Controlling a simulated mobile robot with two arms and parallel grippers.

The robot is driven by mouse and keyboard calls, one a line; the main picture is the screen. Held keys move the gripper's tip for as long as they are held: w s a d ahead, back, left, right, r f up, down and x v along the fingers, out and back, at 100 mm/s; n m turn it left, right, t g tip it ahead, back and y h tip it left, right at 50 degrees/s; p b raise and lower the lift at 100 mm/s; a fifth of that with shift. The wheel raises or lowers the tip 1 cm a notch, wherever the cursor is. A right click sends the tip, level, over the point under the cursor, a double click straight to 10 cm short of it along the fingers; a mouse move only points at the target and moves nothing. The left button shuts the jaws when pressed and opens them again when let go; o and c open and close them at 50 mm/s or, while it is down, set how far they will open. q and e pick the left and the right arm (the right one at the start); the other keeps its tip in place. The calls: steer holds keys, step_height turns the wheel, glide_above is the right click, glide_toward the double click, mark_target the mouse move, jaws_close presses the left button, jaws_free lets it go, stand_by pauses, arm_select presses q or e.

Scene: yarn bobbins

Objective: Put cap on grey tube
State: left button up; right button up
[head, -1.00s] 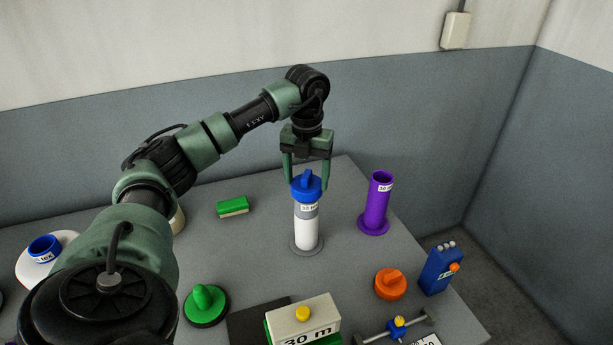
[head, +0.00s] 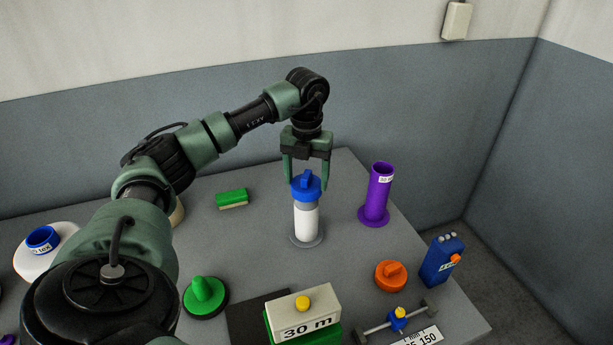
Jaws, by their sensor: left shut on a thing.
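My left gripper (head: 306,179) points down with its fingers shut on a blue cap (head: 306,190). The cap sits over the top of an upright tube, grey at the top and white below (head: 306,222), standing on a round grey base (head: 307,243). Only a short grey band shows under the cap. Whether the cap is fully seated I cannot tell. My right gripper is not in view.
A purple tube (head: 380,190) stands to the right. An orange cap (head: 391,276), a blue device (head: 441,260) and a green knobbed disc (head: 205,295) are nearer. A green-and-white block (head: 232,198) lies behind left. A box marked 30 m (head: 308,310) is in front.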

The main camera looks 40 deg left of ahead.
arm_select(q)
steer(key=shift+f, duration=0.3)
steer(key=o, duration=1.4)
steer(key=shift+r, duration=0.1)
step_height(320, 180, up, 6)
steer(key=shift+r+b, duration=0.1)
steer(key=shift+b, duration=0.7)
steer(key=shift+r, duration=0.7)
